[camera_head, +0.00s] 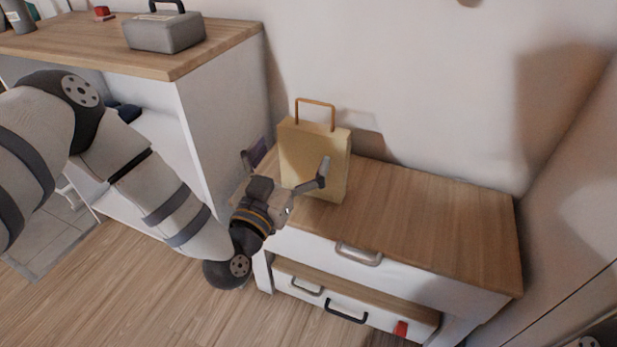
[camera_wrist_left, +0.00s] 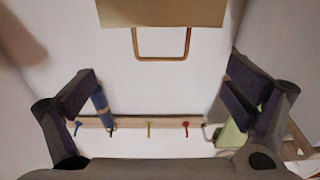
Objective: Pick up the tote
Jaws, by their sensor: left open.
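The tote (camera_head: 318,150) is a tan, upright bag with a brown loop handle, standing on the wooden top of a low dresser near the wall. In the left wrist view the tote (camera_wrist_left: 160,12) is at the top edge, with its handle (camera_wrist_left: 162,57) hanging down in the picture between the fingers. My left gripper (camera_head: 285,166) is open, its fingers spread in front of the tote and overlapping its lower left part in the head view. It holds nothing; whether it touches the bag cannot be told. My right gripper is not in view.
The low dresser top (camera_head: 430,215) is bare to the right of the tote. A taller white cabinet (camera_head: 225,110) stands at left, with a grey toolbox (camera_head: 165,33) on top. A lower drawer (camera_head: 350,290) is partly open. A rail with colored hooks (camera_wrist_left: 150,122) shows in the wrist view.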

